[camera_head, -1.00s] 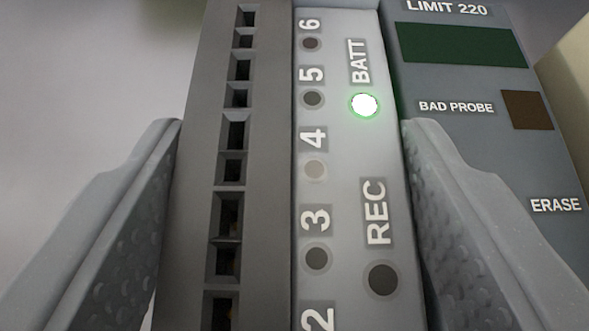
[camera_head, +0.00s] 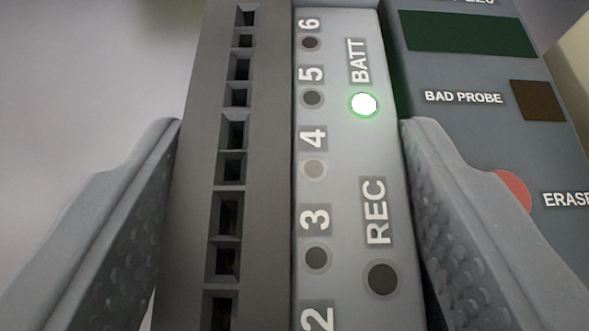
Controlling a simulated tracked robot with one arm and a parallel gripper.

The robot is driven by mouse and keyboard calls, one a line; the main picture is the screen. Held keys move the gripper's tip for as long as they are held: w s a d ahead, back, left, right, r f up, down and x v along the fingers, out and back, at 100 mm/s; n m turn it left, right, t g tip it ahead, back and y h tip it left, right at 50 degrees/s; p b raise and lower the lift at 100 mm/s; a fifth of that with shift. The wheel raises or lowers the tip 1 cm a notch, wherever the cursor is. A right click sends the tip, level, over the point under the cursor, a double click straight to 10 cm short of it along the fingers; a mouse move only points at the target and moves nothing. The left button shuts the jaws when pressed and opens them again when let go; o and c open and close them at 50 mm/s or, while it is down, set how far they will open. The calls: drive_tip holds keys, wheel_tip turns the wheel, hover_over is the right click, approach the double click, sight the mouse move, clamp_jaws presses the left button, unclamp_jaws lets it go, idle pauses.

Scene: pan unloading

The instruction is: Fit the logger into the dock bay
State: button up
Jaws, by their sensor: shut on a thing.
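The logger (camera_head: 340,200) fills the middle of the view, a light grey face with numbered lights, a glowing white-green BATT light and a dark REC light. A dark grey strip of square sockets (camera_head: 190,190) runs along its left side. My gripper (camera_head: 290,130) is shut on the logger, one textured finger on each side. The dock (camera_head: 455,65) appears as the dark grey panel at right, behind the logger and right finger, with a dark green display and the BAD PROBE and ERASE labels. The bay's opening is not visible.
A red round button (camera_head: 513,190) beside ERASE is partly covered by my right finger. A brown square (camera_head: 540,99) sits beside BAD PROBE. A pale beige surface (camera_head: 574,65) shows at the far right. The left side is plain blurred grey.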

drive_tip(key=shift+f+b, duration=0.35)
drive_tip(key=shift+f, duration=0.15)
idle(0.3)
drive_tip(key=o, duration=1.3)
drive_tip(key=shift+d, duration=0.15)
drive_tip(key=shift+a+b+v, duration=0.15)
drive_tip(key=shift+b+v, duration=0.4)
drive_tip(key=shift+v, duration=2.85)
drive_tip(key=shift+a+b+v, duration=0.1)
drive_tip(key=shift+b+v, duration=0.45)
drive_tip(key=shift+v, duration=2.9)
